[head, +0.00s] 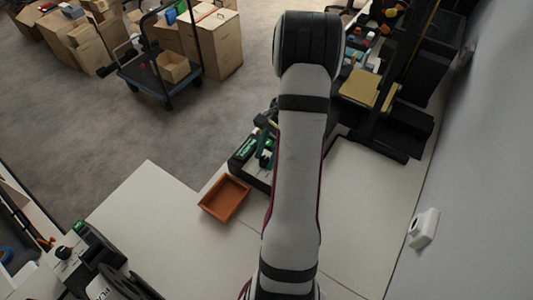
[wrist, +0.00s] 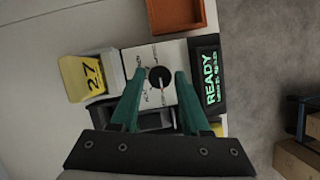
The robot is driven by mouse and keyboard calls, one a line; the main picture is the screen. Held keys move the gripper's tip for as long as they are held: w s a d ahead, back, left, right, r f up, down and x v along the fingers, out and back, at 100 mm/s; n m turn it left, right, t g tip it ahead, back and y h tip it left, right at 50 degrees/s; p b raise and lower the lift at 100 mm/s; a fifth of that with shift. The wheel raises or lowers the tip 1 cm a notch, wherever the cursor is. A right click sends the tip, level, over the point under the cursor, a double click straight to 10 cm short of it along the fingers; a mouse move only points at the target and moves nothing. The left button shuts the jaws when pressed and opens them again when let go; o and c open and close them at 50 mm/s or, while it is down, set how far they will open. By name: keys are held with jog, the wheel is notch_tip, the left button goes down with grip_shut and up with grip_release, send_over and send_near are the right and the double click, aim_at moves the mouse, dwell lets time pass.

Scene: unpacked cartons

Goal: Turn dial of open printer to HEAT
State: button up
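A printer with a white panel (wrist: 145,62) lies under my gripper in the wrist view. Its black round dial (wrist: 158,77) has small labels around it, too small to read surely. The display (wrist: 209,82) beside it reads READY. My gripper (wrist: 160,75) is open, its two green fingers on either side of the dial with gaps visible. A dark recessed part (wrist: 153,118) of the printer shows between the fingers. In the head view my arm partly hides this printer (head: 243,154) and my gripper (head: 266,135). A second dark machine (head: 92,250) with a green display stands at lower left.
An orange tray (head: 223,198) sits close to the printer; it also shows in the wrist view (wrist: 175,14). A yellow tag marked 27 (wrist: 82,77) is beside the panel. A cart (head: 160,72) and cartons (head: 215,45) stand on the floor.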

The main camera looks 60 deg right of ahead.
grip_shut()
jog(key=shift+m, duration=0.3)
jog(key=m, duration=0.2)
jog(key=m+t, duration=0.1)
jog(key=shift+s+m+t+h, duration=0.15)
jog(key=shift+m+t+h, duration=0.15)
jog(key=shift+m+h, duration=0.1)
jog(key=shift+a+m+t+h, duration=0.1)
jog(key=shift+m+t+h, duration=0.2)
jog(key=shift+m, duration=0.8)
jog(key=shift+a+m+t+h, duration=0.1)
jog(key=shift+m+t+h, duration=0.2)
jog(key=shift+m, duration=0.8)
jog(key=shift+s, duration=0.1)
jog(key=shift+o, duration=2)
grip_release()
